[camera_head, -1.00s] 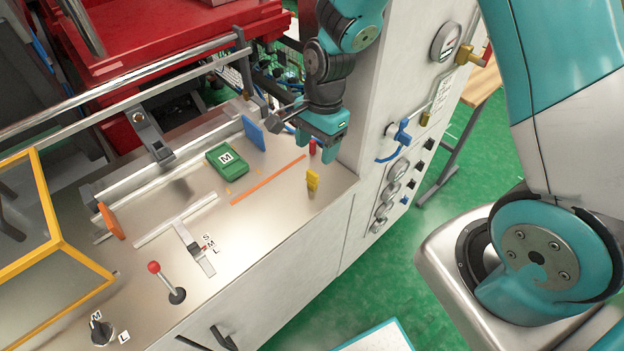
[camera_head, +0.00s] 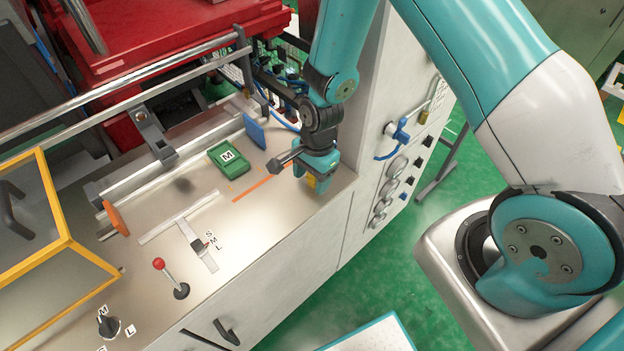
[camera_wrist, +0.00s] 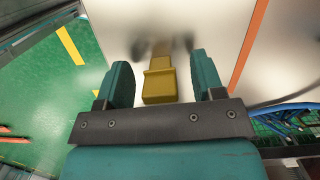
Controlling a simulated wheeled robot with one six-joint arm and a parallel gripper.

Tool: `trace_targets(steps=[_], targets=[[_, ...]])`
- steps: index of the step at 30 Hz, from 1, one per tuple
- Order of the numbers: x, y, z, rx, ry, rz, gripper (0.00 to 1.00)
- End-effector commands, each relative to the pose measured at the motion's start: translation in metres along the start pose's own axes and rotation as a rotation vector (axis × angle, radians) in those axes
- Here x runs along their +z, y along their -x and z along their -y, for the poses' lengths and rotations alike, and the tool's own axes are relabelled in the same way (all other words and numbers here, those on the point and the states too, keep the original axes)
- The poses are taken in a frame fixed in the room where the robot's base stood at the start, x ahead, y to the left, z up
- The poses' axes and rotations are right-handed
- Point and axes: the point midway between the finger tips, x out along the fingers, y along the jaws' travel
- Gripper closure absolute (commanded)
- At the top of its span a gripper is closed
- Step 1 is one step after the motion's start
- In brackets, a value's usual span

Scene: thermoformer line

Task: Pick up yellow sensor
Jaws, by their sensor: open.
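The yellow sensor (camera_wrist: 161,82) stands on the metal worktop near its edge. In the wrist view it lies between the two fingers of my gripper (camera_wrist: 162,80), with a gap on each side. The fingers are open and appear not to touch it. In the head view my gripper (camera_head: 316,180) is low over the worktop's right end, and only a small yellow part of the sensor (camera_head: 311,181) shows. The rest of it is hidden behind the gripper.
An orange strip (camera_head: 257,185) lies on the worktop (camera_head: 262,225) beside the gripper. A green block marked M (camera_head: 228,158) and a blue plate (camera_head: 255,131) stand farther left. A white cabinet with gauges (camera_head: 385,190) rises close on the right. A red-knobbed lever (camera_head: 160,264) stands at the front left.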

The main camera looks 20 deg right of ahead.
Motion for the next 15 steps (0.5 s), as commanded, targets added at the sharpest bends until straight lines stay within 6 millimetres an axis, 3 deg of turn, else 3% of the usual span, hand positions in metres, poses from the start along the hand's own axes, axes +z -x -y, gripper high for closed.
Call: trace_targets(steps=[1,6,8,15], targets=[[0.0000,0.0000,0.0000,0.000,0.000,0.000,0.43],[0.0000,0.0002,-0.0001,0.000,0.000,0.000,0.82],[0.0000,0.0003,-0.0001,0.000,0.000,0.000,0.92],[0.0000,0.0007,0.0000,0.000,0.000,0.000,0.92]])
